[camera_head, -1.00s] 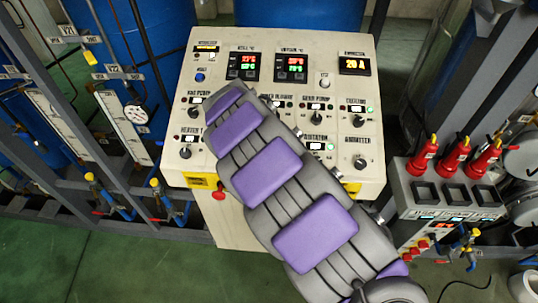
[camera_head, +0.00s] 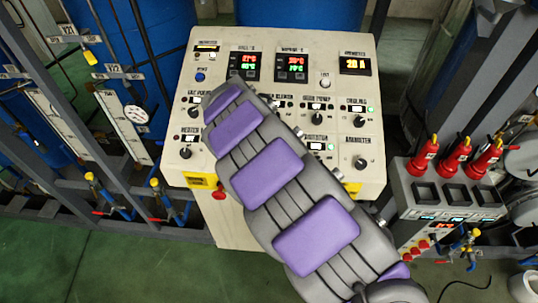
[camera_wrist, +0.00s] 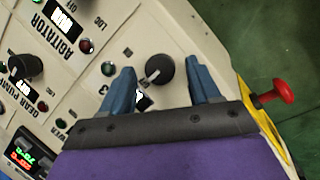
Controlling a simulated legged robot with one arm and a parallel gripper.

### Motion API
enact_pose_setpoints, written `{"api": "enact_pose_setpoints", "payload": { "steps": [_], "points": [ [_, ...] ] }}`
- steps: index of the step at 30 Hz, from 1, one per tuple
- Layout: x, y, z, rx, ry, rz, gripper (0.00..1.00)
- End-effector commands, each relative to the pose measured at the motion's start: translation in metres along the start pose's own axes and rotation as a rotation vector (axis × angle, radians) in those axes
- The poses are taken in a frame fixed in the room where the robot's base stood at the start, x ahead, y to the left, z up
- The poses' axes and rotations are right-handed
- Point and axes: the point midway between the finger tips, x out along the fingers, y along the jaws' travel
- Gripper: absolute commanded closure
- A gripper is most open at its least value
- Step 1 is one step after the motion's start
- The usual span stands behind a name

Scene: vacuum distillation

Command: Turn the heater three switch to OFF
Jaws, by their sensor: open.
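In the wrist view a round black knob (camera_wrist: 158,70) with a pale pointer mark sits on the cream panel, its pointer slanting to the lower left. A partly covered label beside it shows a "3", so it looks like the heater three switch. My gripper (camera_wrist: 161,66) is open, with one blue-grey finger on each side of the knob. I cannot tell whether either finger touches it. A green lamp (camera_wrist: 108,68) is left of the knob. In the head view my purple and grey arm covers the middle of the panel and hides the gripper and this knob.
The control panel (camera_head: 285,40) carries other knobs, lamps and displays. A red mushroom button (camera_wrist: 283,90) sticks out at the panel's edge, right of my gripper. Another black knob (camera_wrist: 25,68) is at the left. A unit with red-capped handles (camera_head: 453,158) stands right of the panel.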

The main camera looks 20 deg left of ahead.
Motion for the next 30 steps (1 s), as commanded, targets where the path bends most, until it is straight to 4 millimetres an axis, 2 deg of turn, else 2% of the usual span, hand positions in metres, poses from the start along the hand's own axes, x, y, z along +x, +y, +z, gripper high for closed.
{"api": "enact_pose_setpoints", "payload": {
  "steps": [18, 24, 30],
  "points": [
    [-0.127, 0.001, -0.003, -0.001, 0.006, 0.001, 0.38],
    [-0.152, 0.001, -0.003, 0.000, 0.003, 0.001, 0.38],
    [-0.162, 0.000, -0.002, 0.000, -0.001, 0.000, 0.38]
  ]
}}
